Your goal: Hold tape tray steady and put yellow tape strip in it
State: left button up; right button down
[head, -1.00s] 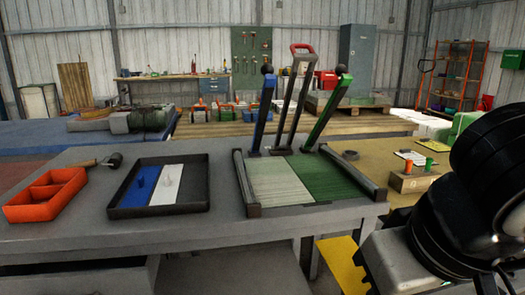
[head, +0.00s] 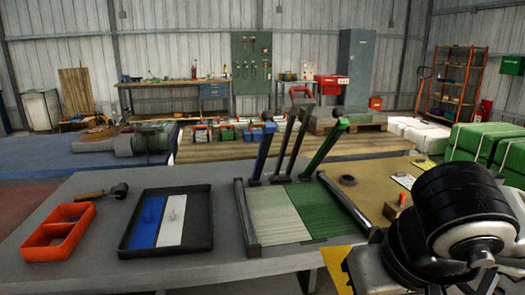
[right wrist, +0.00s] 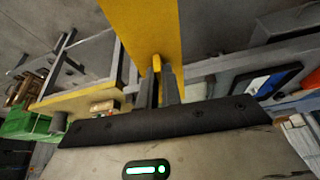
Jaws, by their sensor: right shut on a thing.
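The tape tray (head: 208,243) is a black, low-walled tray on the grey table, left of the middle in the head view. The yellow tape strip (head: 340,258) shows at the lower right, in front of the table, partly hidden by my right arm. My left gripper is not in view.
A framed board (head: 265,215) with cream and green halves and several levers stands right of the tray. An orange divided box (head: 60,250) and a dark-headed hammer (head: 103,192) lie to the left. The grey table (head: 110,268) is bare in front of the tray.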

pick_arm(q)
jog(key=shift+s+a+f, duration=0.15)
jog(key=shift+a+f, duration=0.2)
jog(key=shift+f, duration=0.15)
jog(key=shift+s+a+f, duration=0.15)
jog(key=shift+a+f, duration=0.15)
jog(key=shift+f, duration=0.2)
pick_arm(e)
jog(key=w+d+f, duration=0.1)
jog(key=d+f, duration=0.1)
jog(key=f, duration=0.3)
jog(key=w+d+f+m, duration=0.1)
jog(key=w+d+f, duration=0.1)
jog(key=f, duration=0.3)
jog(key=shift+d+f, duration=0.25)
jog(key=shift+w, duration=0.1)
